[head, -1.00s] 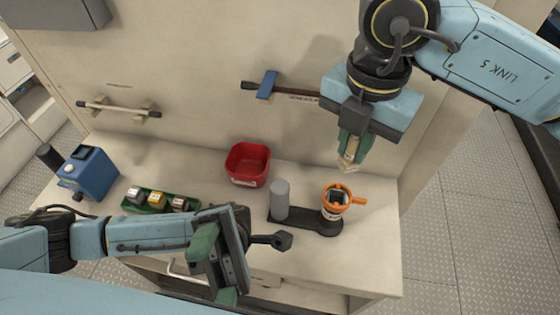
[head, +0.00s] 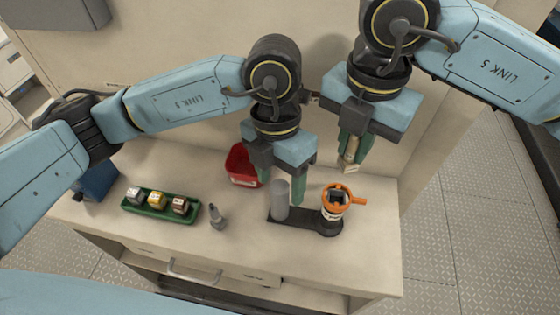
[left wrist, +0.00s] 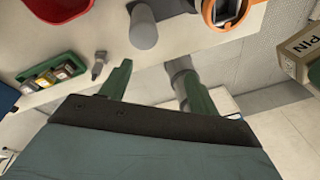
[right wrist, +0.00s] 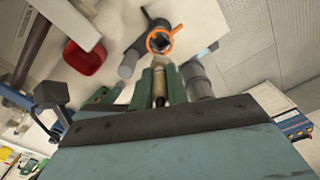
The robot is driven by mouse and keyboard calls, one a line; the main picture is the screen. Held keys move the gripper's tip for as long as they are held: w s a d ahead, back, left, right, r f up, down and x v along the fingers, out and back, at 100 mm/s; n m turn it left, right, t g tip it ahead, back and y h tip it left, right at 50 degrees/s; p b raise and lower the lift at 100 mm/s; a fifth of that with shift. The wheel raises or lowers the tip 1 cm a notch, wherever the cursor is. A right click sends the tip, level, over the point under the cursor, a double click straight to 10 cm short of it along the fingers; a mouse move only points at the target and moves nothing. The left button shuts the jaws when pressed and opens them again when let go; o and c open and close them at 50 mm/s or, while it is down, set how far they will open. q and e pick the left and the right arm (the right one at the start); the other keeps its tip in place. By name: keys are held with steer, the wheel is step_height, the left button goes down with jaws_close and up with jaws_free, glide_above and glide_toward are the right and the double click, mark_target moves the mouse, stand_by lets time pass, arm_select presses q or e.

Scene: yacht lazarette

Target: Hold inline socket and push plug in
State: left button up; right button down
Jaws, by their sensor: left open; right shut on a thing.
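The inline socket (head: 336,197) stands upright at the right end of a black base, with an orange collar, side lever and dark opening; it also shows in the right wrist view (right wrist: 160,42). My right gripper (head: 350,152) is shut on the tan plug (head: 351,155) and holds it above the socket, apart from it. The plug shows between the fingers in the right wrist view (right wrist: 160,82). My left gripper (head: 273,180) is open, fingers pointing down, by the grey post on the base. In the left wrist view nothing is between its fingers (left wrist: 153,82).
The grey post (head: 280,202) rises from the left end of the black base (head: 302,222). A red bin (head: 240,165) is partly behind my left gripper. A green tray (head: 160,208) with small blocks and a small grey bottle (head: 217,216) are to the left. The counter front is clear.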

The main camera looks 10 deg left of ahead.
mark_target(280, 200)
arm_select(q)
steer(key=w, duration=0.1)
steer(key=t, duration=0.1)
steer(key=w+t, duration=0.1)
steer(key=shift+w+a+r+n+y, duration=0.15)
steer(key=shift+w+a+n+y, duration=0.15)
steer(key=shift+n+y, duration=0.1)
steer(key=shift+w+f, duration=0.1)
steer(key=shift+f, duration=0.1)
step_height(280, 200, down, 12)
steer(key=shift+r, duration=0.25)
steer(key=c, duration=1.3)
arm_select(e)
step_height(280, 200, down, 3)
steer(key=m, duration=0.5)
steer(key=shift+r+m, duration=0.15)
steer(key=shift+m, duration=0.25)
